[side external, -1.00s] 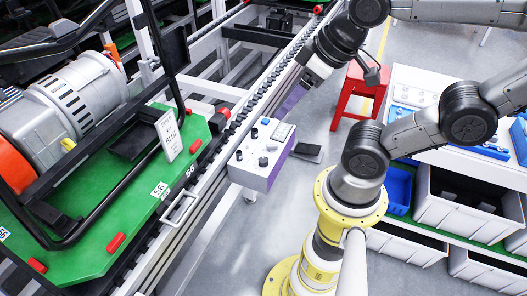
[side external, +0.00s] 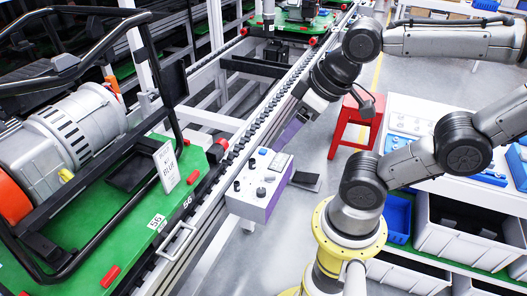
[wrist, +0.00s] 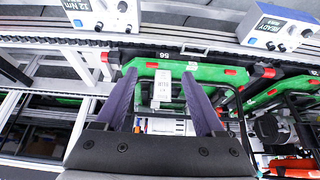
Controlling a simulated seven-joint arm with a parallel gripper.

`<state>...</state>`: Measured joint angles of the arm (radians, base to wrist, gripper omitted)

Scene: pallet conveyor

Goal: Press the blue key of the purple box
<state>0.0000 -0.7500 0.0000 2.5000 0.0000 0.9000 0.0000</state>
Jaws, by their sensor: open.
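The purple box (side external: 266,206) stands beside the conveyor rail in the side external view, with a light top panel and purple side. Its panel carries dark knobs, a small display and a small pale bluish key (side external: 263,151), which appears to be the blue key. My gripper (side external: 287,136) is beyond the box, over the rail side; its purple fingers are partly hidden and look apart from the key. In the wrist view my gripper (wrist: 159,76) is open with nothing between its fingers. A box reading READY (wrist: 280,28) shows at the upper right there; I cannot tell if it is the purple box.
A green pallet (side external: 95,270) with a motor and black tube frame lies on the left, bearing a white card (side external: 166,166). The conveyor rail (side external: 247,135) runs past the box. A red stool (side external: 352,125) and grey bins (side external: 465,225) stand to the right.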

